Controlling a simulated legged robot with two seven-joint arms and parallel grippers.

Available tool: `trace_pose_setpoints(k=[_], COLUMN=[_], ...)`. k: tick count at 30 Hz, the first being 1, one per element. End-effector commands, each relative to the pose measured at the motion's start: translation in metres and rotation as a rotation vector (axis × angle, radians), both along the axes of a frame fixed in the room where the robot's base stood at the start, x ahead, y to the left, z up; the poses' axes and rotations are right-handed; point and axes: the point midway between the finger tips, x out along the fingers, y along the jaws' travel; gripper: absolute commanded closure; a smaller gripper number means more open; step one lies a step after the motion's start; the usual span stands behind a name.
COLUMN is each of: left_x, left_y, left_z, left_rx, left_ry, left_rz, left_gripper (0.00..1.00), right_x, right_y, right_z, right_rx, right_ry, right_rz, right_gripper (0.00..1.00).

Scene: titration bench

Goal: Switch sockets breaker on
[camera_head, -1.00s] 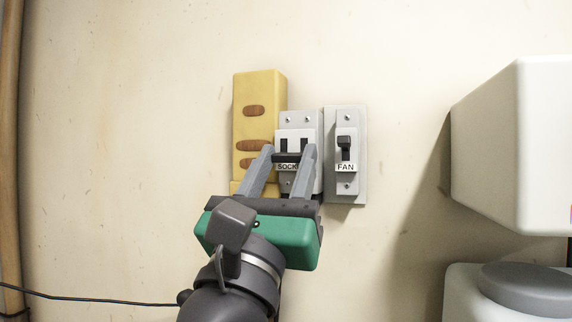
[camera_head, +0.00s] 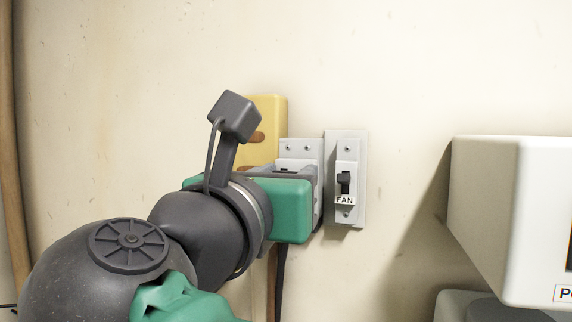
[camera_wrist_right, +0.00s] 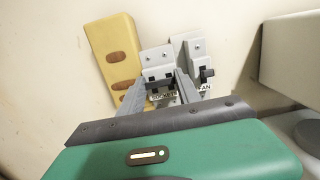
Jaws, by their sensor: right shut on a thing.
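The sockets breaker (camera_head: 299,149) is a light grey unit on the wall, with only its upper part clear in the head view. In the right wrist view the breaker (camera_wrist_right: 157,55) shows dark slots, a black lever bar (camera_wrist_right: 159,84) just above its partly covered label, and the bar looks low. My right gripper (camera_head: 300,172) is at the breaker's front, and in the wrist view its fingers (camera_wrist_right: 160,90) stand on either side of the bar, shut on it. The exact finger contact is hard to see. My left gripper is not in view.
The fan switch (camera_head: 345,180) is close on the right of the breaker, its lever also seen in the wrist view (camera_wrist_right: 206,73). A yellow block (camera_head: 270,115) adjoins the left. A white machine (camera_head: 510,215) stands further right. The wall above is clear.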

Motion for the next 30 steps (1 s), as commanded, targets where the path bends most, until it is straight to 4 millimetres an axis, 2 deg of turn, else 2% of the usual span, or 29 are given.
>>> trace_pose_setpoints(k=[13,14,18,30], left_x=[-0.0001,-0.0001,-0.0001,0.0], left_y=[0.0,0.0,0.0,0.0], left_z=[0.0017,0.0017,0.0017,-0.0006], left_rx=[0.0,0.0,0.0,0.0], left_ry=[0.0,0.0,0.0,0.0], left_rz=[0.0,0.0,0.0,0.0], left_gripper=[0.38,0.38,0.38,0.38], right_x=[0.0005,0.0005,0.0003,0.0001], right_y=[-0.0001,-0.0001,-0.0002,-0.001], right_z=[0.0002,0.0002,0.0003,-0.0008], right_rx=[0.003,0.003,0.003,0.004], right_ry=[0.01,0.01,0.009,0.008], right_rz=[0.0,0.0,0.0,-0.001], right_gripper=[1.0,0.56,0.38,0.38])
